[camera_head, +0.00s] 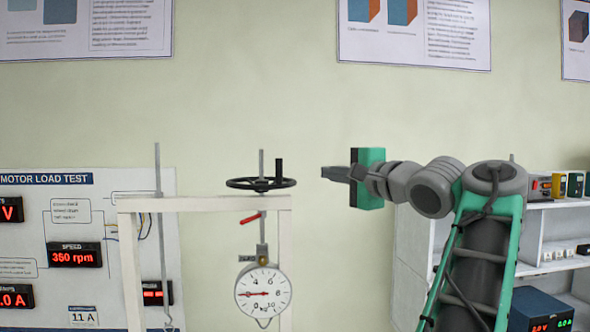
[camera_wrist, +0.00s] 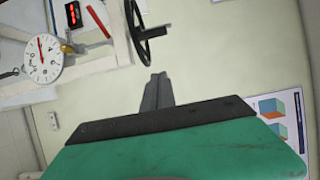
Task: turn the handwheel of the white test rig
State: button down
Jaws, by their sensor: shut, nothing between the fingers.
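The white test rig (camera_head: 204,204) stands left of centre in the head view, its frame also showing at the top of the wrist view (camera_wrist: 118,48). The black handwheel (camera_head: 261,184) lies flat on top of its crossbar, with an upright handle on its right side and a threaded rod through its middle. The handwheel also shows in the wrist view (camera_wrist: 150,33). A round dial gauge (camera_head: 263,291) hangs below it beside a red pointer (camera_head: 250,218). My gripper (camera_head: 324,172) is shut and empty, to the right of the handwheel and slightly above it, apart from it.
A motor load test panel (camera_head: 60,220) with red displays stands behind the rig at left. White shelves (camera_head: 560,240) with small instruments are at right, with a blue power supply (camera_head: 540,312) low down. Posters hang on the wall. The space between gripper and wheel looks clear.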

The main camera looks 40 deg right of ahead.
jog(key=w+a, duration=0.2)
jog(key=w, duration=0.7)
jog(key=shift+a, duration=0.25)
jog(key=shift+w, duration=0.1)
